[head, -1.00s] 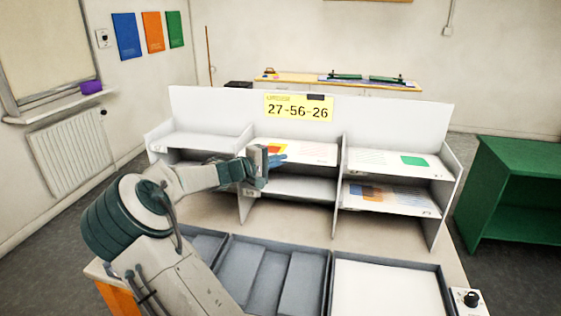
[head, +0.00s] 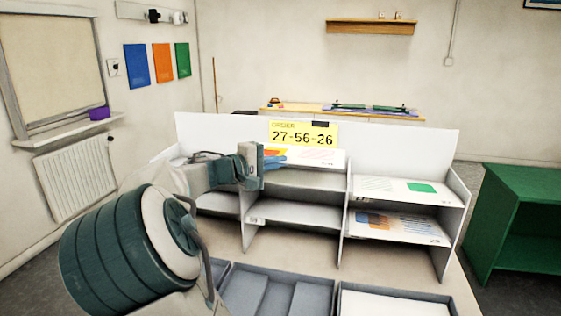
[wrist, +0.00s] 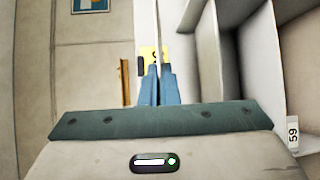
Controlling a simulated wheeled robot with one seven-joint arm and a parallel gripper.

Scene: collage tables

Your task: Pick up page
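A white page (head: 318,158) with a red, orange and yellow print and faint lines is up off the upper middle shelf (head: 305,180), just below the order card in the head view. My gripper (head: 280,160) is shut on its left part with blue fingers. In the wrist view the page (wrist: 157,25) shows as a thin, edge-on white strip between the fingers (wrist: 159,75). The fingers hide part of the print. The upper middle shelf under it looks bare.
A yellow card (head: 303,133) reading 27-56-26 is on the rack's back panel. Other pages lie on the right shelves, upper (head: 385,187) and lower (head: 400,226). Grey trays (head: 275,290) stand in front. Dividers flank the middle compartments.

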